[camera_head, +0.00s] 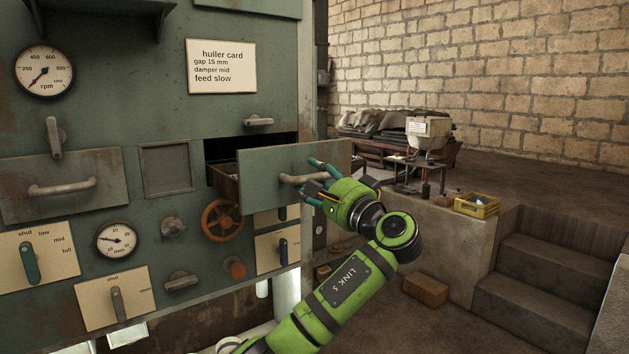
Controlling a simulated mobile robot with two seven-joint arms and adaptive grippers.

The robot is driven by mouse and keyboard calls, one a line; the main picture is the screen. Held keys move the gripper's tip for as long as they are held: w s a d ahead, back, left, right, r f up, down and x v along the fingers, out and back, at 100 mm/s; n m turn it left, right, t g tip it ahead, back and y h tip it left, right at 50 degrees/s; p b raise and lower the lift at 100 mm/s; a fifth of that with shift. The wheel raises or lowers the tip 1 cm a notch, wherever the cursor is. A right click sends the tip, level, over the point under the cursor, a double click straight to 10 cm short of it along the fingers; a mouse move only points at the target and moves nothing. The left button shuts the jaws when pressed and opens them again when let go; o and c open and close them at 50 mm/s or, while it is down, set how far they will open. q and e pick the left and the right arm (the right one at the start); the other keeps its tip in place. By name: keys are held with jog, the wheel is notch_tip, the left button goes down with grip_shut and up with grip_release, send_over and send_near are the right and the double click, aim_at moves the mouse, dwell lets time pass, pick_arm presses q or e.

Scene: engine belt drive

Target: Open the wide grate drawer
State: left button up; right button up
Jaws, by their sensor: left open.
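A wide green drawer (262,172) stands pulled out from the green machine panel, with its dark inside showing behind the front. I cannot tell from any label whether this is the grate drawer. Its grey bar handle (292,179) is on the front. My left gripper (314,184) is at the handle's right end, its teal fingers apart, one above and one below the bar. Whether they touch it is hidden. Another closed front with a bar handle (62,188) is at the left. My right gripper is not in view.
The panel carries gauges, levers and a red handwheel (221,220) below the drawer. A small knob handle (258,121) sits above the opening. A stone ledge with a yellow crate (477,206) and steps (545,285) are at the right. The floor between is mostly clear.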

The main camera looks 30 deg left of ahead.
pick_arm(q)
jog(key=v, duration=1.1)
jog(key=shift+s+d, duration=0.2)
jog(key=shift+d, duration=0.1)
